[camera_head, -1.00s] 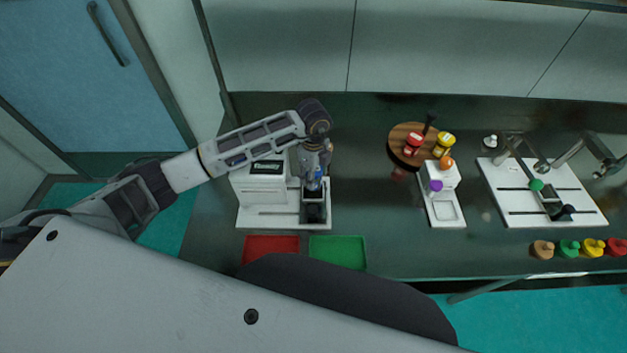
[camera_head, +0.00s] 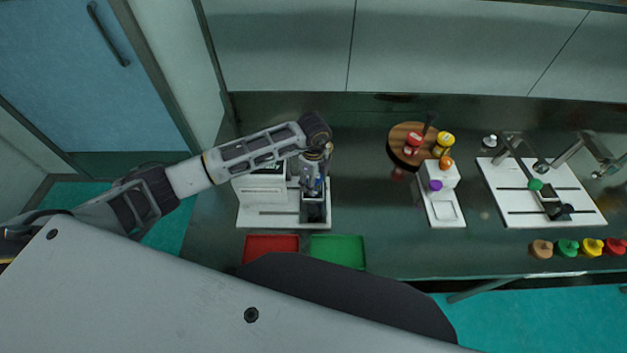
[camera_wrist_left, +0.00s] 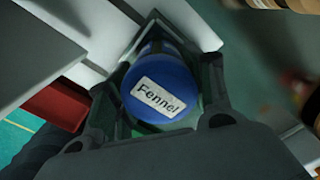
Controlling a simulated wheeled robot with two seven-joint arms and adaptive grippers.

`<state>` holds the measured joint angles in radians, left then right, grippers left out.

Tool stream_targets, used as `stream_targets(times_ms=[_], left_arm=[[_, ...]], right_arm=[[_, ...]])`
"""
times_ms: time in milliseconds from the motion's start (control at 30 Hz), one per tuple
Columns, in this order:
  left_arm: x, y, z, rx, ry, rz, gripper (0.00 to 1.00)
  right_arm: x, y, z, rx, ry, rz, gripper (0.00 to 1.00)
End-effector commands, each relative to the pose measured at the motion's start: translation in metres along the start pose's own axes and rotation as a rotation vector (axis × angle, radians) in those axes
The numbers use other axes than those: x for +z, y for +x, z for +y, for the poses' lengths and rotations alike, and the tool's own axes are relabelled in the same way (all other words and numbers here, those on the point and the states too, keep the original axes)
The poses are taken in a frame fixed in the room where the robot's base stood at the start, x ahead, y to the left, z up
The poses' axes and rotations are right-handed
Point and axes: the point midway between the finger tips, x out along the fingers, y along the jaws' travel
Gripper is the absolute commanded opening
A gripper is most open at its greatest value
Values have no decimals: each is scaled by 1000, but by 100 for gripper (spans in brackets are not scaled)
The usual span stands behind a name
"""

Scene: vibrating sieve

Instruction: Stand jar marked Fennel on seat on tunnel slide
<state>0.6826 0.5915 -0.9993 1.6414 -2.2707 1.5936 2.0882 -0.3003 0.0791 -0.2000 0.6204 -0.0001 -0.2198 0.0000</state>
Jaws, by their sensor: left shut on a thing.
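The jar marked Fennel (camera_wrist_left: 160,93) has a round blue lid with a white label, seen from above in the left wrist view. My left gripper (camera_wrist_left: 158,88) is shut around it. In the head view the left gripper (camera_head: 314,184) is over the white machine on the left, just behind the dark seat (camera_head: 314,213) on the tunnel slide's white base (camera_head: 265,218). The jar's body is mostly hidden by the fingers, so I cannot tell whether its bottom touches anything.
A red tray (camera_head: 270,245) and a green tray (camera_head: 337,251) lie in front of the machine. A round wooden stand (camera_head: 399,143) holds red- and yellow-lidded jars. A small white station (camera_head: 446,209) and a white board (camera_head: 505,184) are to the right. Bare counter lies between.

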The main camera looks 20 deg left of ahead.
Motion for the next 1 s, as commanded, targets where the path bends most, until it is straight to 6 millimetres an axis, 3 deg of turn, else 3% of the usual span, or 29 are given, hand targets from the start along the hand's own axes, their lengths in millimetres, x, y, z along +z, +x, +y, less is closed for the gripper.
stream_targets(times_ms=[100,133,267,767,1000], left_arm=[[0,3,0,0,0,0,26],[0,2,0,0,0,0,56],[0,2,0,0,0,0,72],[0,-1,0,0,0,0,73],[1,-22,-1,-3,1,-1,73]], right_arm=[[0,2,0,0,0,0,40],[0,2,0,0,0,0,40],[0,1,0,0,0,0,40],[0,0,0,0,0,-1,40],[1,3,1,1,0,-1,40]])
